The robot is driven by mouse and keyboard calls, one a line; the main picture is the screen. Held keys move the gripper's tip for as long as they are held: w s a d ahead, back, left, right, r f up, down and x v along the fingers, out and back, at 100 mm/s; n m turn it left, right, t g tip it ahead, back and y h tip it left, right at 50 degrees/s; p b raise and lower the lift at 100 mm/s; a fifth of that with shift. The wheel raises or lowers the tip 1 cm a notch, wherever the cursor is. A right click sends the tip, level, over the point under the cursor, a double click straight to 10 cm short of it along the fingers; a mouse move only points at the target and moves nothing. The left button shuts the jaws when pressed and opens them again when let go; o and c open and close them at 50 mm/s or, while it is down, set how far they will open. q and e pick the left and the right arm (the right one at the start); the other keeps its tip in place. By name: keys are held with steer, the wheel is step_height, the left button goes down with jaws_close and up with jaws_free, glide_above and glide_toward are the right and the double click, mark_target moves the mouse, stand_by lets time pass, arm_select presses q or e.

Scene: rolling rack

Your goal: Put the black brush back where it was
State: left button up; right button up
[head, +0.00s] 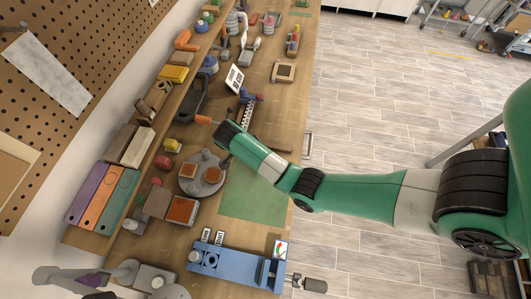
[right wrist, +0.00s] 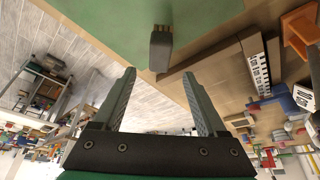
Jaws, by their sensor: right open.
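The right wrist view shows a small dark grey-black block with short bristles at one end, which looks like the black brush (right wrist: 160,48). It is by the edge of the green mat (right wrist: 95,20), just beyond my fingertips. My right gripper (right wrist: 160,74) is open, with nothing between its fingers, and the brush is apart from it. In the head view my green right arm reaches in from the right over the bench, beside the green mat (head: 250,205). I cannot make out the brush there; the arm may hide it.
A round grey plate (head: 211,183) with brown blocks sits left of the mat. A blue vise-like fixture (head: 232,262) stands at the front. A raised shelf with purple, orange and teal pieces (head: 104,197) runs along the left. Many tools crowd the far bench (head: 285,95).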

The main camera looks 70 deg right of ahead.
steer(key=shift+w+a+r, duration=0.1)
steer(key=shift+a+r, duration=0.05)
steer(key=shift+r, duration=0.2)
